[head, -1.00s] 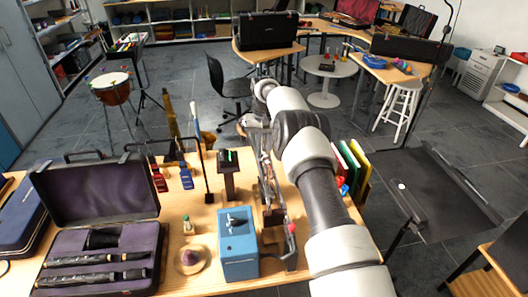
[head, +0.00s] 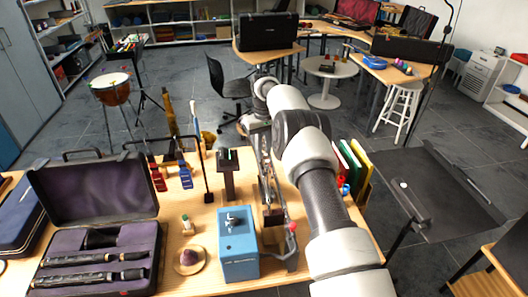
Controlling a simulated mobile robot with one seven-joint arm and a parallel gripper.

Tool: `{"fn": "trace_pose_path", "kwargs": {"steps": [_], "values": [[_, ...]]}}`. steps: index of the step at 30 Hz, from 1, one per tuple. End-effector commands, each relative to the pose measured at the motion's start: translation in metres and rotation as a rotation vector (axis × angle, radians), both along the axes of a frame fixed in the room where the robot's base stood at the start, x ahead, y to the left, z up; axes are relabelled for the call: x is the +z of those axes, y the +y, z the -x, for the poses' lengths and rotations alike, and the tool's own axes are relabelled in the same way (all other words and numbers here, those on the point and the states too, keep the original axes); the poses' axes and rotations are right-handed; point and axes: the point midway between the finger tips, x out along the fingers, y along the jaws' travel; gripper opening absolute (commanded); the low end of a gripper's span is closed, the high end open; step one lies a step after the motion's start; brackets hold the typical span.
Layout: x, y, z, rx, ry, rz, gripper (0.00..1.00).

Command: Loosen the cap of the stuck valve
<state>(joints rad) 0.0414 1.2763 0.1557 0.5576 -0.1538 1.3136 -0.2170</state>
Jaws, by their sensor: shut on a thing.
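A slim silver metal instrument (head: 266,172) lies in a dark stand near the table's right side, partly hidden beside my arm. A small red part (head: 292,227) shows at its near end. My gripper (head: 253,123) is small in the head view, at the far end of my arm, close to the instrument's far end. It is shut on a small part there that looks like the valve cap. The fingertips and the exact grip are too small to make out. I cannot tell whether the cap has turned.
A blue box (head: 238,253) with a silver fitting stands left of the instrument. A dark post (head: 228,183) stands behind it. An open purple-lined case (head: 95,190), a small hat-like object (head: 190,262) and upright coloured books (head: 353,165) flank the work area. A black music stand (head: 440,190) is at right.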

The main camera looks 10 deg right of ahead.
Motion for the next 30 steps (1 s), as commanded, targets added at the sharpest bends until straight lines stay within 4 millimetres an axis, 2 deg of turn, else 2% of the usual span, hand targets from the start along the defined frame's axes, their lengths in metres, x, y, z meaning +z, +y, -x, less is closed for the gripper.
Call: {"fn": "trace_pose_path", "kwargs": {"steps": [15,30], "values": [[0.0001,0.0006,0.0007,0.408,0.001,0.000,0.00],[0.0000,0.0009,0.0009,0.535,0.001,-0.001,0.00]]}}
